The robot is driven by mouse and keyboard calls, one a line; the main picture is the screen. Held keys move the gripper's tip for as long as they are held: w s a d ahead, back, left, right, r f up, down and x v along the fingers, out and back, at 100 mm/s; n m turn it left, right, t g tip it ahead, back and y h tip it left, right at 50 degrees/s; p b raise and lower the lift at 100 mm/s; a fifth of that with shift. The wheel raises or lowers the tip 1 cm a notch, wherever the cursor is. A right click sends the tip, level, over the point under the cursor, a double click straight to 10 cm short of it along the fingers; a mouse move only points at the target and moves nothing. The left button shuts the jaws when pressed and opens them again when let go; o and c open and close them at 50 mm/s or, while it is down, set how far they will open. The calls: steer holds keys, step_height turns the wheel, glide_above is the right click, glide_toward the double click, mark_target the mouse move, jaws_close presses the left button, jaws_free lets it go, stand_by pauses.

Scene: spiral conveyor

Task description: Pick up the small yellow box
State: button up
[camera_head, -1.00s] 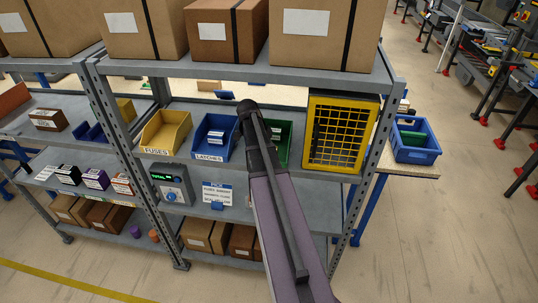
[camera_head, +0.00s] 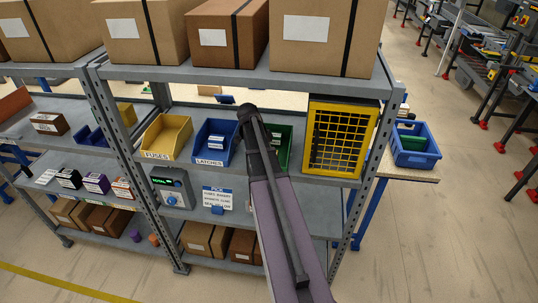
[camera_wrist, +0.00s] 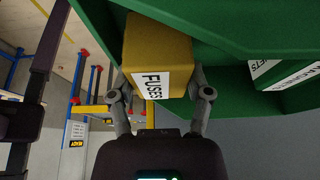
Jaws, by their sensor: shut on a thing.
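The small yellow box (camera_wrist: 158,45), with a white FUSES label, is in the wrist view. It sits between the two fingers of my gripper (camera_wrist: 162,82), which is shut on it. The box is inside or right at the green bin (camera_wrist: 230,20), whose wall shows around it. In the head view my arm covers the gripper and the box, and part of the green bin (camera_head: 284,143) shows beside it.
A yellow FUSES bin (camera_head: 172,133) and a blue LATCHES bin (camera_head: 211,155) stand left of my arm. A yellow-framed cage (camera_head: 339,137) stands to the right. A shelf with cardboard boxes (camera_head: 320,38) is above. A green and white box (camera_wrist: 290,72) lies in the green bin.

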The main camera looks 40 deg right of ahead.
steer(key=shift+r+p, duration=1.65)
steer(key=shift+r, duration=0.15)
steer(key=s+a, duration=0.2)
steer(key=s, duration=0.5)
steer(key=s+a, duration=0.3)
steer(key=s, duration=0.5)
steer(key=shift+a+r+p, duration=0.15)
steer(key=shift+r+p, duration=0.3)
steer(key=shift+s+f, duration=0.1)
step_height(320, 180, down, 17)
steer(key=b, duration=1.7)
